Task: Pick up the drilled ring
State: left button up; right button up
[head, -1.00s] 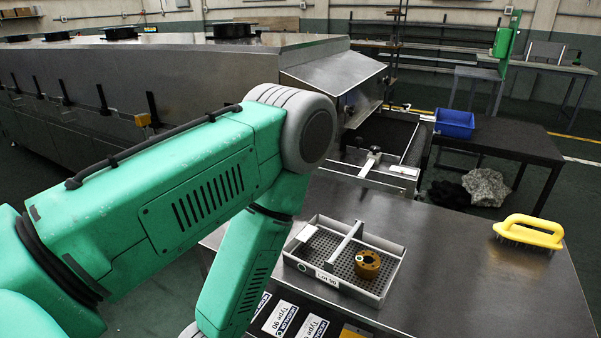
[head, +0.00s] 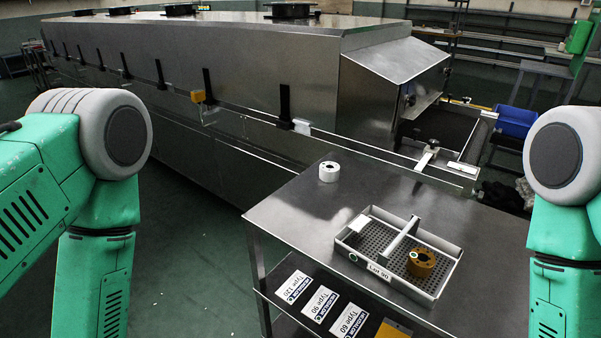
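A brown-orange ring (head: 421,263) with a central opening and small holes in its top sits in the right part of a perforated metal tray (head: 385,277) labelled "Lot 90". A white ring (head: 329,171) with a dark central opening stands on the steel table (head: 290,205), behind and left of the tray. My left arm shows at the left edge and my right arm at the right edge. Both grippers are outside the picture. Neither visible arm part touches a ring or the tray.
Type cards (head: 320,303) lie on a shelf below the table's front edge. The long dryer (head: 270,80) stands behind. The tabletop left of the tray is mostly clear.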

aim_at(329, 172)
jog(key=i+j+z, duration=0.25)
jog(key=j+z, duration=0.15)
jog(key=i+j+z, duration=0.15)
jog(key=j+z, duration=0.3)
jog(key=j, duration=0.2)
jog(key=i+j+z, duration=0.1)
jog(key=j+z, duration=0.3)
jog(key=j, duration=0.15)
jog(key=j+z, duration=0.4)
jog(key=j, duration=0.2)
